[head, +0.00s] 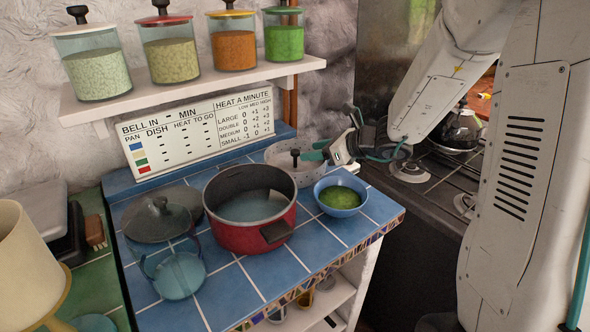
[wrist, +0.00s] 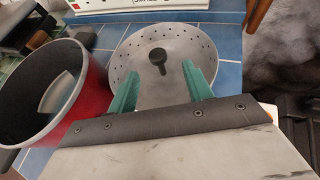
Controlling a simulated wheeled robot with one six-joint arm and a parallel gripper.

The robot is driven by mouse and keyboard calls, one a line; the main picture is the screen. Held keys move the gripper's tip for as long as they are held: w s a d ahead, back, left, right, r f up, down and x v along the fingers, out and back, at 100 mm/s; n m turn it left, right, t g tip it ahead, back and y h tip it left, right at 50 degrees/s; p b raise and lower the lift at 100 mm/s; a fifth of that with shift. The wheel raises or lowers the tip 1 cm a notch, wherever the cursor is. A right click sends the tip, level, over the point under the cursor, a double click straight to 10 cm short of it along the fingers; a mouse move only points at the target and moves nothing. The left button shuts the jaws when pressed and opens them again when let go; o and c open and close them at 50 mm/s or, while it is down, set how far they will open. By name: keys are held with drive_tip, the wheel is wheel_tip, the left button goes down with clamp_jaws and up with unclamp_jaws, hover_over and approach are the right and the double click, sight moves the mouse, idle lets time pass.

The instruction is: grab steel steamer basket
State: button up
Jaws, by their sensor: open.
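The steel steamer basket (head: 281,157) stands at the back right of the blue tiled counter, behind the red pot. It is a round, perforated grey dish with a dark knob on a central post. In the wrist view the steamer basket (wrist: 143,50) lies straight ahead, with its knob in the middle. My gripper (head: 316,152) reaches in from the right at the basket's right side. In the wrist view the two green fingers of my gripper (wrist: 160,82) are apart, with the near part of the basket between them. I cannot tell whether they touch it. Nothing is held.
The red pot (head: 250,237) stands close to the left of the basket. A blue bowl of green food (head: 341,199) is in front right. A dark lid (head: 160,215) and a glass pan (head: 181,276) are at left. A sign (head: 195,130) and jar shelf (head: 190,87) are behind.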

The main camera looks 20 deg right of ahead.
sight(299, 153)
drive_tip(key=x, duration=0.4)
drive_tip(key=shift+w+a, duration=0.1)
drive_tip(key=shift+a, duration=0.2)
drive_tip(key=shift+c, duration=0.2)
clamp_jaws()
